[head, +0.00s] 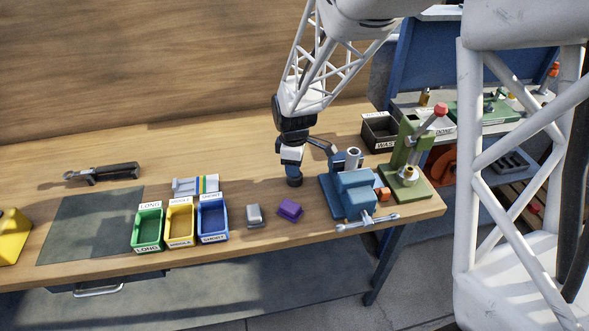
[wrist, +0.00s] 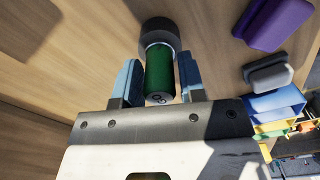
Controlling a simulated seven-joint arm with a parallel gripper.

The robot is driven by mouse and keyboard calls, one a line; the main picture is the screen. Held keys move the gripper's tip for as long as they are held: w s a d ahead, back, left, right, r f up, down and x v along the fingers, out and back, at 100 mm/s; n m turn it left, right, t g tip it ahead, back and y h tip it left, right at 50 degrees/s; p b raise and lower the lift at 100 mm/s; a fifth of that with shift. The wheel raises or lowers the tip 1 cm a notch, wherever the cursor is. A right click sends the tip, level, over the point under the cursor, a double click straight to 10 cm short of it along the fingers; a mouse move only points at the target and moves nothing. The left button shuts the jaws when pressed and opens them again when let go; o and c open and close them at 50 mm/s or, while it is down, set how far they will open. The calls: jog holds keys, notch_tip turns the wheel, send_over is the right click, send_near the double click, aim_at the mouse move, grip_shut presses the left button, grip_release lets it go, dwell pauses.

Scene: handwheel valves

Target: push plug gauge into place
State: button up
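The plug gauge, as far as I can tell, is the green cylinder (wrist: 160,73) with a marking on its near end in the wrist view. Its far end meets a dark round ring or base (wrist: 158,33) on the wooden table; how deep it sits is hidden. My gripper (wrist: 160,80) has one blue finger on each side of the green cylinder, with narrow gaps showing, so it looks open around it. In the head view my gripper (head: 291,165) points down, just above the dark round base (head: 294,182), left of the blue vise (head: 355,190); the green cylinder is hidden there.
A purple block (head: 290,208) and a grey block (head: 254,215) lie in front. Green (head: 147,229), yellow (head: 180,223) and blue (head: 213,219) bins stand left. A green press (head: 408,165) and dark bin (head: 380,133) stand right.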

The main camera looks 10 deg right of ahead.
jog(key=c, duration=0.6)
jog(key=shift+r, duration=0.15)
jog(key=shift+r, duration=0.45)
jog(key=shift+s+r, duration=0.15)
jog(key=shift+r, duration=0.5)
jog(key=shift+s+r, duration=0.15)
jog(key=shift+r, duration=0.45)
jog(key=s, duration=0.5)
jog(key=s+r, duration=0.1)
jog(key=s, duration=0.4)
jog(key=s+d, duration=0.1)
jog(key=s, duration=0.4)
jog(key=shift+s+d+r, duration=0.1)
jog(key=shift+s+r, duration=0.05)
jog(key=shift+s, duration=0.05)
